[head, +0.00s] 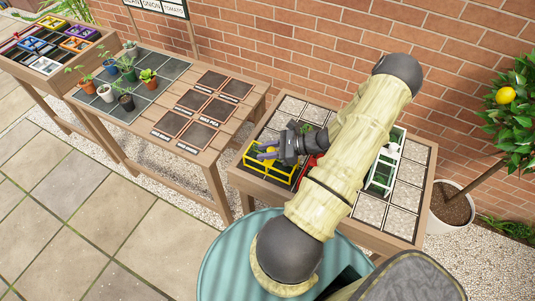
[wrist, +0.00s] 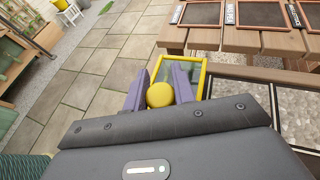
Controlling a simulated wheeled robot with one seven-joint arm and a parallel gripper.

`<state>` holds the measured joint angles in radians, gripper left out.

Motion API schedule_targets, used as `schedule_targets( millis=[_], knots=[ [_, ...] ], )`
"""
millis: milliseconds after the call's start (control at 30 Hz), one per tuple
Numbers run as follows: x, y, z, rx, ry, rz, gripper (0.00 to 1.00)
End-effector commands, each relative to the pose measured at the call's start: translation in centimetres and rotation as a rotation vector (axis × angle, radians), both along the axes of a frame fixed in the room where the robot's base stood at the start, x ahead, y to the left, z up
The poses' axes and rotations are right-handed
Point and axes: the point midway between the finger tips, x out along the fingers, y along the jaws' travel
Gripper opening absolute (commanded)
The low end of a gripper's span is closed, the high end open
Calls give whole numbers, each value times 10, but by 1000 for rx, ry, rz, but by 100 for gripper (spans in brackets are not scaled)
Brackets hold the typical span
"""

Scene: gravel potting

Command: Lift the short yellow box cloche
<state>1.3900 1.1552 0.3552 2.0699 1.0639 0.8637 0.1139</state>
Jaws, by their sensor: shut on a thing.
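The yellow box cloche (head: 262,172) has a yellow frame and clear panes. It is at the left front of the gravel-topped bench in the head view. My gripper (head: 268,152) is above it, with its fingers at its top. In the wrist view, my gripper (wrist: 160,92) is shut on the round yellow knob of the cloche, and the yellow frame (wrist: 203,88) shows beyond the fingers. Green leaves show by the cloche. I cannot tell whether its lower edge touches the bench.
A red thing (head: 309,164), partly hidden by my arm, is just right of the cloche. A white-framed cloche (head: 386,165) stands farther right. A wooden table (head: 240,108) with potted plants and dark squares is to the left. A brick wall (head: 300,45) is behind.

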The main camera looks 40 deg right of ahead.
Motion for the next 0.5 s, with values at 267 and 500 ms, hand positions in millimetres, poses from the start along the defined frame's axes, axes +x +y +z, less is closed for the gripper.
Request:
schedule_targets(
  millis=[267,500],
  knots=[
    [0,0,34,-4,-2,1,0],
    [0,0,74,-4,-1,0,0]
  ],
)
